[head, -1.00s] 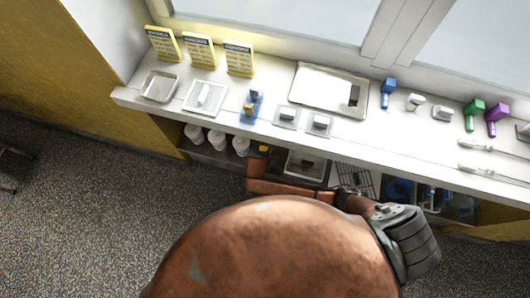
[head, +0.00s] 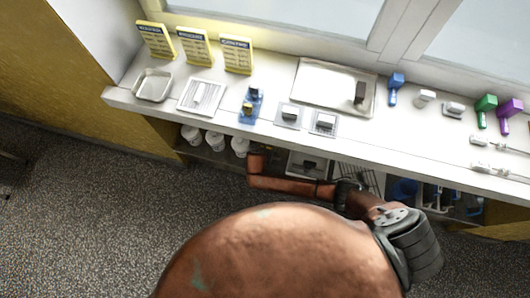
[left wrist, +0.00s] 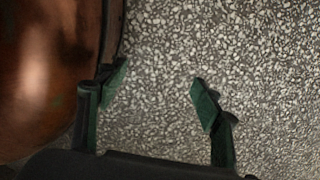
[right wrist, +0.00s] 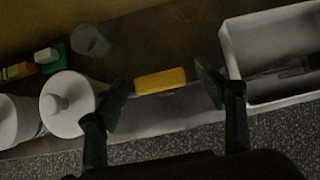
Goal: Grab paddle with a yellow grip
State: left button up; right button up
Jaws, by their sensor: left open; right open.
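In the right wrist view, a yellow block-like grip (right wrist: 160,81) lies on the lower shelf, between my open right gripper's fingertips (right wrist: 164,90) in the picture and apparently beyond them. The rest of the paddle is hard to make out. In the head view my right arm reaches down to the shelf below the counter, and its gripper and the yellow grip are hidden. My left gripper (left wrist: 158,88) is open and empty above the speckled floor.
In the right wrist view, white lidded jars (right wrist: 67,103) stand left of the grip and a white bin (right wrist: 234,58) stands right. The counter (head: 390,146) above holds trays (head: 154,86), yellow cards (head: 237,55) and coloured tools (head: 396,82). The floor (head: 90,215) in front is clear.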

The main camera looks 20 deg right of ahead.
jog(key=shift+w+d+f, duration=0.15)
jog(key=shift+w+f, duration=0.15)
jog(key=shift+f, duration=0.2)
jog(key=shift+c, duration=0.5)
grip_shut()
